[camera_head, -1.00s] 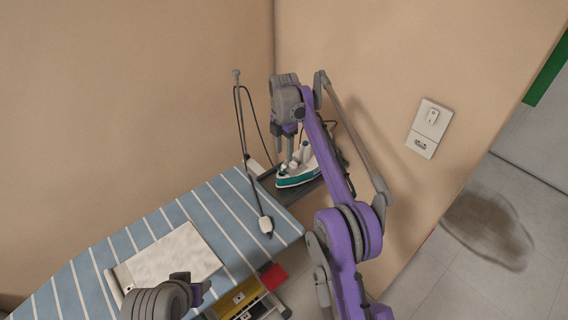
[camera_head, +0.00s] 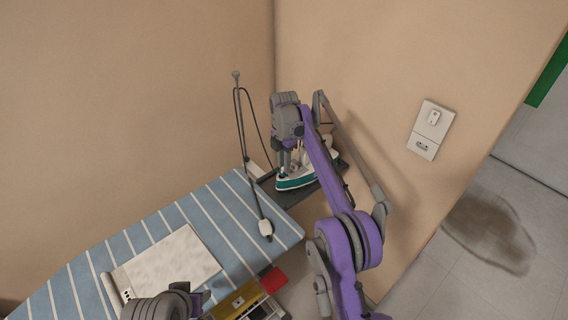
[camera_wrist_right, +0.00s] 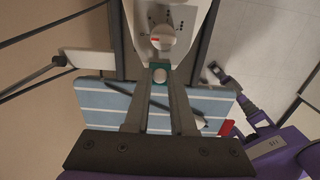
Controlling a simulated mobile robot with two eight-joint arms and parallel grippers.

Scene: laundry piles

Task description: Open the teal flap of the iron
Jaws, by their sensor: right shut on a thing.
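The white and teal iron (camera_head: 293,183) stands on the dark rest at the far end of the ironing board, close to the wall corner. My right gripper (camera_head: 289,163) reaches down onto it from above. In the right wrist view, the iron's white body (camera_wrist_right: 185,17) with a round knob fills the top. My right gripper's fingers (camera_wrist_right: 160,72) are closed in on the small teal flap (camera_wrist_right: 159,66), which sits between their tips. How far the flap is open is hard to tell. My left gripper (camera_head: 201,301) is at the bottom, over the board, mostly hidden by its wrist.
The blue striped ironing board (camera_head: 150,232) carries a folded pale cloth (camera_head: 170,259). A cord holder (camera_head: 238,110) with a cable rises beside the iron rest. A yellow box (camera_head: 243,300) and a red item (camera_head: 273,280) lie below the board's edge. Walls are close behind the iron.

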